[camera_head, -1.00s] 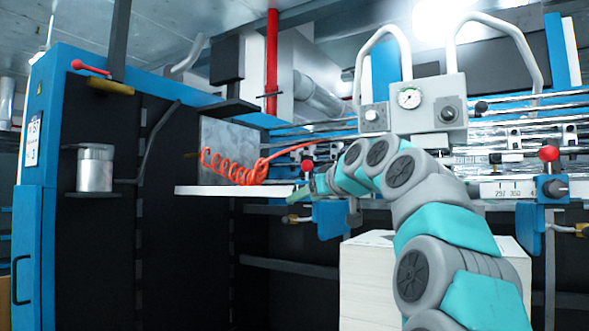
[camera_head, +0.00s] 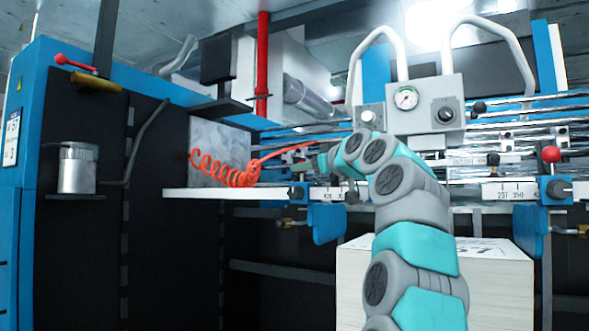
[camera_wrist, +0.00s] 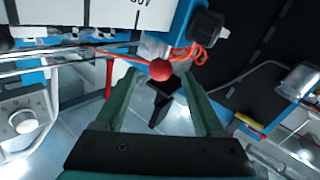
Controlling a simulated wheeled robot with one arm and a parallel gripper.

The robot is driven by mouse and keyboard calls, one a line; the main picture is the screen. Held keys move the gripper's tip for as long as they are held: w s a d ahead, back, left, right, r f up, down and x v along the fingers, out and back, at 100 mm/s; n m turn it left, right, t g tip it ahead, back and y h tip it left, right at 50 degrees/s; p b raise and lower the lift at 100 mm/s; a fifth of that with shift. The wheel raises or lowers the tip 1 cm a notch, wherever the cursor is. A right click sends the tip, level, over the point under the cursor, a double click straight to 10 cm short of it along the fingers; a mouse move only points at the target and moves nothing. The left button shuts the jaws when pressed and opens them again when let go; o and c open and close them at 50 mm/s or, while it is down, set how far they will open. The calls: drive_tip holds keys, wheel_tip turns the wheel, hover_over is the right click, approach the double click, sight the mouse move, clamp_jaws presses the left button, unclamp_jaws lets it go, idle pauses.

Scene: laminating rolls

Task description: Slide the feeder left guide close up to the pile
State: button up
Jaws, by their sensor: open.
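The feeder left guide shows in the head view as a blue plate (camera_head: 325,222) hanging below the scale bar, with a dark knob beside my arm. Its red ball handle is hidden there, but the red ball (camera_wrist: 160,70) shows in the wrist view. The pile (camera_head: 430,285) is a white stack to the right of and below the guide; I cannot tell the exact gap. My gripper (camera_wrist: 160,79) is open, its green fingers on either side of the ball, with space visible on both sides. In the head view my gripper (camera_head: 316,164) is over the guide's top.
The right guide (camera_head: 529,228) has its own red ball (camera_head: 551,154) at the scale bar's right. A coiled orange hose (camera_head: 225,172) lies left of my gripper, above a white ledge (camera_head: 225,194). A gauge box (camera_head: 425,103) stands behind. A metal can (camera_head: 77,168) is far left.

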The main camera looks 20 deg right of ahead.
drive_tip(key=w+p, duration=0.3)
drive_tip(key=w, duration=0.4)
drive_tip(key=shift+a, duration=0.3)
drive_tip(key=shift+f, duration=0.1)
clamp_jaws()
idle(1.1)
